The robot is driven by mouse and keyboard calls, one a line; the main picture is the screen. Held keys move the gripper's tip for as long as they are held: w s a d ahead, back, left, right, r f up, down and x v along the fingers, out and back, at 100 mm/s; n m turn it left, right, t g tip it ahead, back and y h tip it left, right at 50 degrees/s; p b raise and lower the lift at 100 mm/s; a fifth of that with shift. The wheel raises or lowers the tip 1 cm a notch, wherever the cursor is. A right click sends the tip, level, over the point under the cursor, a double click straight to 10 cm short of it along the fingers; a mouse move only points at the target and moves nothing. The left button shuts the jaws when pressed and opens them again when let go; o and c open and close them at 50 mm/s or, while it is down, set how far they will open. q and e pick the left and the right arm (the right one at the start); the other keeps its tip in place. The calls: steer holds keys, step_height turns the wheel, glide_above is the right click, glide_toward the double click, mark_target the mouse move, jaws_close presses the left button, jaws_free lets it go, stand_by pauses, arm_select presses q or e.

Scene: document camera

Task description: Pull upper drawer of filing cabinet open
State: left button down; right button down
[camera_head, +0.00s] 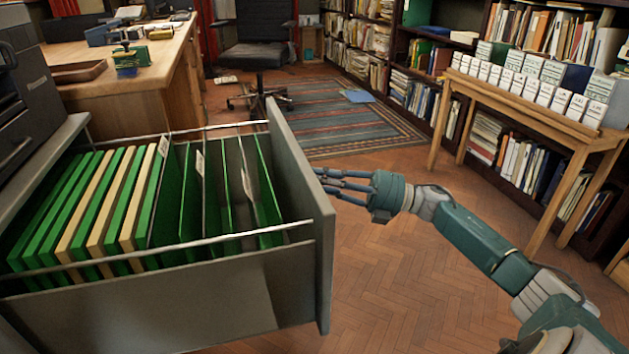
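The drawer of the filing cabinet (160,308) is pulled far out at the left of the head view. Its front panel (300,165) faces right, and green and tan hanging folders fill its left and middle part. My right gripper (318,180) reaches in from the lower right, with its slim dark fingers stretched to the outer face of the drawer front. The handle is hidden, so I cannot tell whether the fingers touch or grip it. The cabinet body (42,165) shows only as a grey edge. My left gripper is not in view.
A dark grey unit (28,105) stands above the cabinet edge. A wooden desk (130,85) and a black chair (255,45) are behind the drawer. A wooden table (545,115) with boxes stands at the right before bookshelves. The parquet floor (390,270) right of the drawer is clear.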

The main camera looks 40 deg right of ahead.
steer(key=c, duration=1.6)
jaws_free()
steer(key=v, duration=1.2)
